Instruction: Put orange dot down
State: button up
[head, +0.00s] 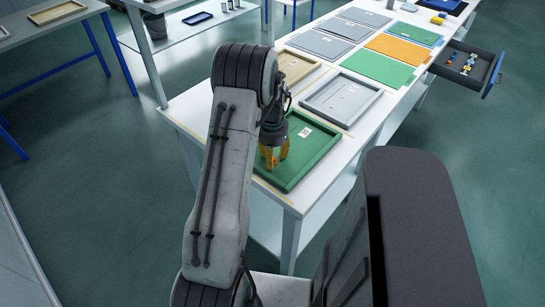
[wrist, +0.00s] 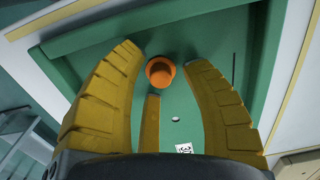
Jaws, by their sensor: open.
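The orange dot (wrist: 160,72) is a small round orange piece with a raised rim and darker middle. In the wrist view it sits on the floor of the green tray (wrist: 205,42), near one wall. The yellow fingers of my gripper (head: 274,157) are spread open around the dot, with visible gaps. In the head view my gripper is low over the green tray (head: 322,160) at the near end of the table, and it hides the dot. I cannot tell whether the dot is seated in a hole. A small hole and a printed code label (wrist: 184,148) show nearby.
A grey tray (head: 341,98) and a tan tray (head: 297,67) lie beyond the green tray. Farther back are grey panels, a green panel (head: 378,68) and an orange panel (head: 398,49). An open drawer (head: 466,66) with small coloured parts juts out at right.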

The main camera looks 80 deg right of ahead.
notch_tip(320, 180, up, 12)
dwell(0.6)
jog(key=shift+f, duration=0.1)
jog(key=w+a+r+n+h, duration=0.1)
jog(key=w+a+r+n, duration=0.35)
jog(key=w+a, duration=0.6)
jog(key=w+a+r+n, duration=0.4)
jog(key=w+a+n, duration=0.25)
jog(key=w, duration=0.65)
jog(key=w+a+r+n+t, duration=0.25)
jog(key=a+n, duration=0.25)
jog(key=a, duration=0.9)
jog(key=s+a+f+n, duration=0.1)
jog(key=s+a+n, duration=0.1)
jog(key=a+n, duration=0.2)
jog(key=s+a+f+n+y, duration=0.1)
jog(key=s+a+n, duration=0.2)
jog(key=a, duration=0.7)
jog(key=shift+s+a+f+n+t, duration=0.15)
jog(key=shift+s+a+n+t, duration=0.25)
jog(key=shift+n, duration=0.3)
